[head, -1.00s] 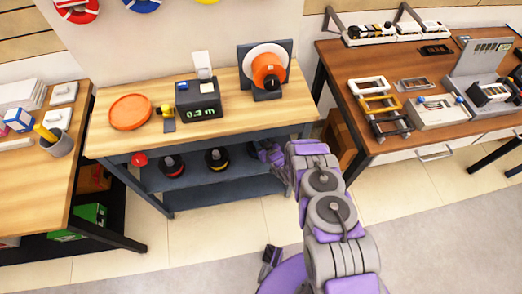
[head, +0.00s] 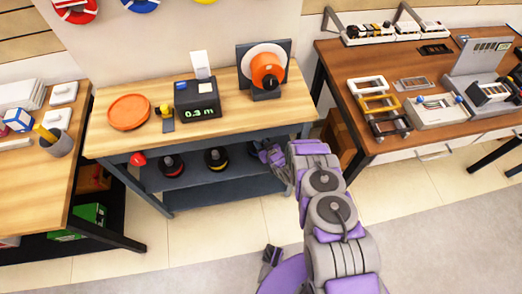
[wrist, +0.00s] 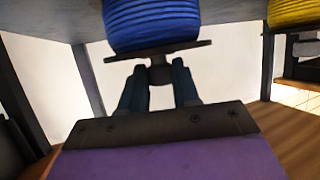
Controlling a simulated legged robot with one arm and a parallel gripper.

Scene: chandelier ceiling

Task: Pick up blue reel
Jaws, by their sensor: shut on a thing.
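The blue reel (wrist: 152,22) fills the top middle of the wrist view, with a dark flange (wrist: 190,48) and a dark knob (wrist: 160,72) on the side facing me. My gripper (wrist: 160,85) has its two fingers on either side of the knob and is shut on it. In the head view my gripper (head: 268,153) is at the right end of the workbench's shelf, under the wooden top. The blue reel cannot be made out there. Whether it touches the shelf is not clear.
A yellow reel (wrist: 293,12) is close beside the blue one. Reels with red (head: 171,166) and yellow (head: 216,159) bands stand on the upper shelf. The workbench top (head: 225,112) is just above my gripper.

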